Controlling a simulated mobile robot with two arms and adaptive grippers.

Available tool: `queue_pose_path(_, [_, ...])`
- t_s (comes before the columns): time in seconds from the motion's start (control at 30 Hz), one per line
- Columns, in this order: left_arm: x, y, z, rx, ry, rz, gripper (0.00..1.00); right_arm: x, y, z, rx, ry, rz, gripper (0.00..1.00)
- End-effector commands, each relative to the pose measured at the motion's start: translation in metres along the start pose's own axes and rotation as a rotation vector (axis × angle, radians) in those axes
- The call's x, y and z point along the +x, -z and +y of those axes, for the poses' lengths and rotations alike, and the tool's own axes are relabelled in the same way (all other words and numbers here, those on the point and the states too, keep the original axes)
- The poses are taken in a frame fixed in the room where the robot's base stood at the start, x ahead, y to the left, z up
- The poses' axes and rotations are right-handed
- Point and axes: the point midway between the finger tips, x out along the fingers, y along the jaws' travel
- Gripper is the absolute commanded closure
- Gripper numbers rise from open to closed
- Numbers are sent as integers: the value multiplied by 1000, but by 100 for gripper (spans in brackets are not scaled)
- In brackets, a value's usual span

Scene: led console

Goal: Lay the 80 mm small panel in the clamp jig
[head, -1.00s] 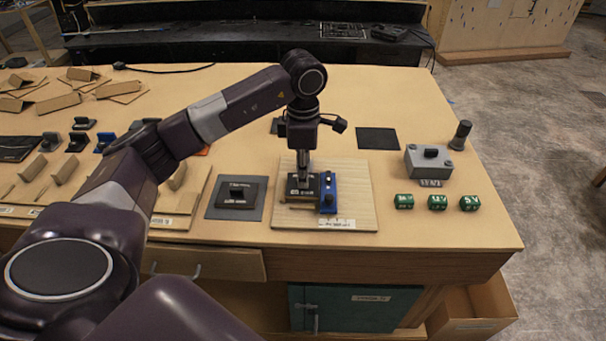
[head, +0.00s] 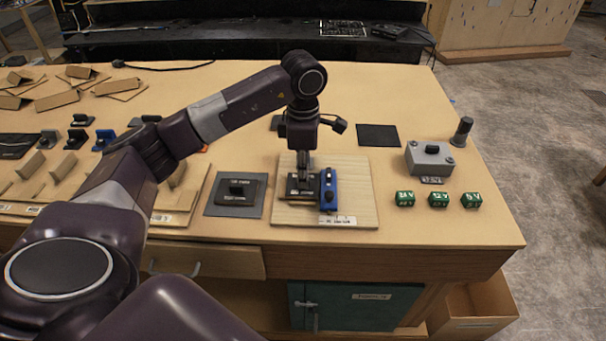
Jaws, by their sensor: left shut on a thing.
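The clamp jig (head: 360,185) is a pale wooden board with a blue clamp (head: 328,190) on it, near the table's front edge. My left gripper (head: 302,180) points down over the board, just left of the blue clamp. It is shut on a small dark panel (head: 293,194), which is at the jig, low over the board. The fingers hide part of the panel, and I cannot tell whether it rests fully flat. My right gripper is not in view.
Another dark panel with a knob lies on a grey mat (head: 213,208) left of the jig. Green blocks (head: 438,200) and a grey box (head: 428,160) stand to the right. A dark flat square (head: 378,135) lies behind. Brown racks and parts fill the left side.

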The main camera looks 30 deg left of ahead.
Motion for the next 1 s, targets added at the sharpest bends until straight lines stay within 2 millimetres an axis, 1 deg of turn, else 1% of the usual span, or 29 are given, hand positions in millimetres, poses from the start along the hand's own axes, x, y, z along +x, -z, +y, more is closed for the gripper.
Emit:
queue_pose_path(0.73, [10, 0, 0, 0, 0, 0, 100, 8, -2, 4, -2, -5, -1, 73])
queue_pose_path(0.93, [9, 0, 0, 0, 0, 0, 100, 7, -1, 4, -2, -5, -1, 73])
queue_pose_path(0.97, [9, 0, 0, 0, 0, 0, 87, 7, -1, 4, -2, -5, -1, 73])
queue_pose_path(1.0, [9, 0, 0, 0, 0, 0, 83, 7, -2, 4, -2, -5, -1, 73])
